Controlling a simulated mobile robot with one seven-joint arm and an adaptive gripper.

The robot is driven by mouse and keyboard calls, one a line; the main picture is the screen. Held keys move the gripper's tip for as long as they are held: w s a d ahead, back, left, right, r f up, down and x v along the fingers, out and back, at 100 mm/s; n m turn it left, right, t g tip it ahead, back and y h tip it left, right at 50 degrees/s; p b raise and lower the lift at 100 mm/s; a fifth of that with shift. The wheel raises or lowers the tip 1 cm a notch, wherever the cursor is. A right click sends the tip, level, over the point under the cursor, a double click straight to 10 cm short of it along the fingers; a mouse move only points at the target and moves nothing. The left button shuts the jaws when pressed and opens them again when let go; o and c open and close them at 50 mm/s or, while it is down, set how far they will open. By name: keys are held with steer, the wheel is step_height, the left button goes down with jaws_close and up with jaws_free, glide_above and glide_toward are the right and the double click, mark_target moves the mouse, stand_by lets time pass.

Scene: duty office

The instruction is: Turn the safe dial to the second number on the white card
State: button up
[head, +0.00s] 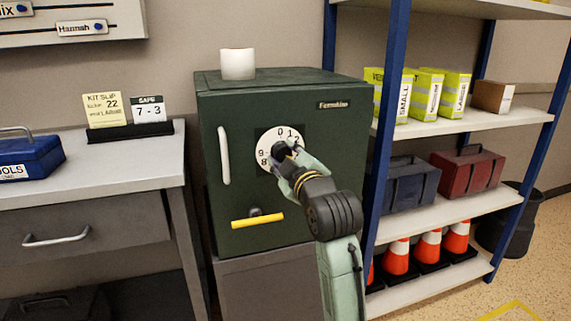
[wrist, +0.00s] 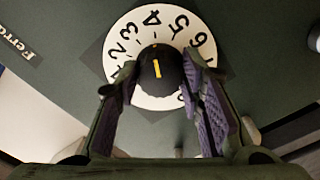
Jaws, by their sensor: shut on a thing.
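The dark green safe (head: 215,100) stands in the middle of the head view. Its white dial (head: 264,141) has black numbers and is partly hidden by my gripper (head: 287,153). In the wrist view, my gripper (wrist: 160,72) has one finger on each side of the black dial knob (wrist: 172,72) and is shut on it. The knob's yellow mark points up in that view, roughly at the 4 on the dial ring (wrist: 166,30). The white card (head: 148,109) on the desk reads SAFE 7 - 3.
A yellow kit slip (head: 104,109) stands beside the white card on the desk (head: 70,162). The safe door has a white handle (head: 223,145) and a yellow bar (head: 257,220). A white roll (head: 238,64) sits on top. A blue-post shelf (head: 440,210) stands close on the right.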

steer(key=n+b, duration=0.2)
steer(key=n, duration=0.3)
stand_by(0.6)
steer(key=o, duration=1.2)
steer(key=shift+c, duration=0.2)
steer(key=shift+s, duration=0.1)
steer(key=v, duration=1.2)
steer(key=shift+r, duration=0.1)
